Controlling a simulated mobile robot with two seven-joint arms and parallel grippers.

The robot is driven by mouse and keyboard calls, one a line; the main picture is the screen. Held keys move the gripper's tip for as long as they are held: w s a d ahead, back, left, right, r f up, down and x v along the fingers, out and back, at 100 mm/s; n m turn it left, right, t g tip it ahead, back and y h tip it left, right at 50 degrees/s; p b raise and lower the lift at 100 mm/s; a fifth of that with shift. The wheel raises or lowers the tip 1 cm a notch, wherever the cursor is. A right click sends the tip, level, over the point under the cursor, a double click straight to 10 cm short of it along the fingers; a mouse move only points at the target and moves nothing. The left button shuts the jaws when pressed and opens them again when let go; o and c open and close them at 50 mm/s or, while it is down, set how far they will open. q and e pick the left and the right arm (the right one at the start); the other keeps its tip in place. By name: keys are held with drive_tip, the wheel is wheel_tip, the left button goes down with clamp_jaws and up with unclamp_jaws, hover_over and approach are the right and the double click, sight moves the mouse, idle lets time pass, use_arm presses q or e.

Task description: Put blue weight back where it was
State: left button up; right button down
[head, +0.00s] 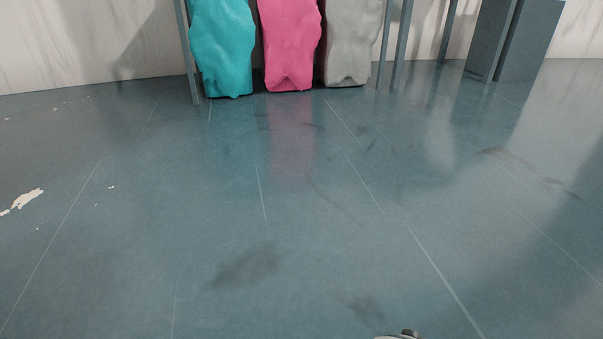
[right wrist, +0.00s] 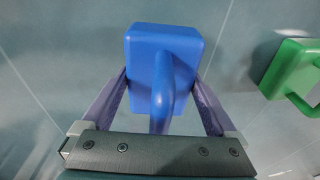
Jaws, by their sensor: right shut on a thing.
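The blue weight (right wrist: 150,60) is a block with a rounded handle, seen in the right wrist view. My right gripper (right wrist: 164,80) is shut on it, with one finger on each side. Its handle points toward the gripper's palm. The head view does not show the blue weight, and I cannot tell whether it touches the floor. My left gripper is in neither view.
A green weight (right wrist: 288,68) with a handle lies right of the blue one, apart from it. In the head view, teal (head: 223,45), pink (head: 290,42) and grey (head: 350,40) bags stand between metal legs by the wall. The floor (head: 300,230) before them is clear.

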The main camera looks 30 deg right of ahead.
drive_tip(key=shift+w+f+b, duration=0.15)
drive_tip(key=shift+f+b, duration=2.05)
drive_tip(key=shift+f, duration=0.3)
drive_tip(key=shift+r, duration=0.15)
unclamp_jaws()
drive_tip(key=shift+f, duration=0.2)
